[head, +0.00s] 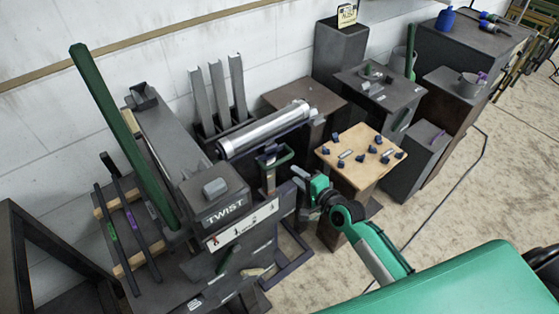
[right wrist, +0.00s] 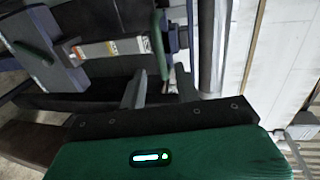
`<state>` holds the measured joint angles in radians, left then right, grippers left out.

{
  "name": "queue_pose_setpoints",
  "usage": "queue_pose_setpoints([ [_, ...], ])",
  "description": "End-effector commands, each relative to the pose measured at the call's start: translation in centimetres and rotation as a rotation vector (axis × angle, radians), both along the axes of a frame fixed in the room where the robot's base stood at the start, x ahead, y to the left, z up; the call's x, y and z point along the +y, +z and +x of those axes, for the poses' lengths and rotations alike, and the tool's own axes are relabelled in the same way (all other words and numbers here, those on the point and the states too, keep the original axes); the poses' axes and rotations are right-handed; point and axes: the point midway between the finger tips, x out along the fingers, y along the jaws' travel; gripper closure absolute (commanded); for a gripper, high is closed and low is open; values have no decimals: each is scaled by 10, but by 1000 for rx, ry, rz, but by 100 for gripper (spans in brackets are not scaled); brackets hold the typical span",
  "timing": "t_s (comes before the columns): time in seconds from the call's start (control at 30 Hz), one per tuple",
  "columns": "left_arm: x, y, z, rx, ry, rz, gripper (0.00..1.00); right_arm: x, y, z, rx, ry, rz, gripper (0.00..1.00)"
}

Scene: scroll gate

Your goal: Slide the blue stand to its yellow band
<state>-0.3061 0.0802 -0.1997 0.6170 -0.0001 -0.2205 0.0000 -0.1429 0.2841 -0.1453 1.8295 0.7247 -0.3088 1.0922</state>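The blue stand (head: 269,182) is a dark blue-grey upright with a green bar, below the silver roller (head: 265,131) in the head view. In the right wrist view a dark blue piece, likely part of it (right wrist: 177,38), stands beside a green handle (right wrist: 158,47). A pale strip (right wrist: 110,48) with orange and yellowish marks runs left from there; I cannot tell surely which mark is the yellow band. My right gripper (head: 302,182) is just right of the stand. Its two grey fingers (right wrist: 158,84) are apart, with the green handle beyond and between them. My left gripper is not in view.
A TWIST box (head: 222,200) and a tall green lever (head: 120,135) stand to the left. A wooden-topped table (head: 345,160) with several small dark blue pieces is close to the right gripper. Dark pedestals stand at the back right.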

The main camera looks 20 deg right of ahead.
Motion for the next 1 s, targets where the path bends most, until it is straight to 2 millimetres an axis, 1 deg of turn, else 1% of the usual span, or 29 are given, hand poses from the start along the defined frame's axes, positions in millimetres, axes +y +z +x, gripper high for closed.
queue_pose_setpoints([
  [0.03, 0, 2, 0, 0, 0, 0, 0, 4, 0, 10, -2, 0, 1, 68],
  [0.3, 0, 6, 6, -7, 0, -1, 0, 20, -11, 54, 0, 0, -1, 68],
  [0.5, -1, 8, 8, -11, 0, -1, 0, 29, -17, 79, 1, 0, -1, 68],
  [0.7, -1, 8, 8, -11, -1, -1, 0, 33, -20, 90, 1, 0, -1, 68],
  [1.0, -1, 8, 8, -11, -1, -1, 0, 33, -21, 91, 1, 0, -1, 68],
])
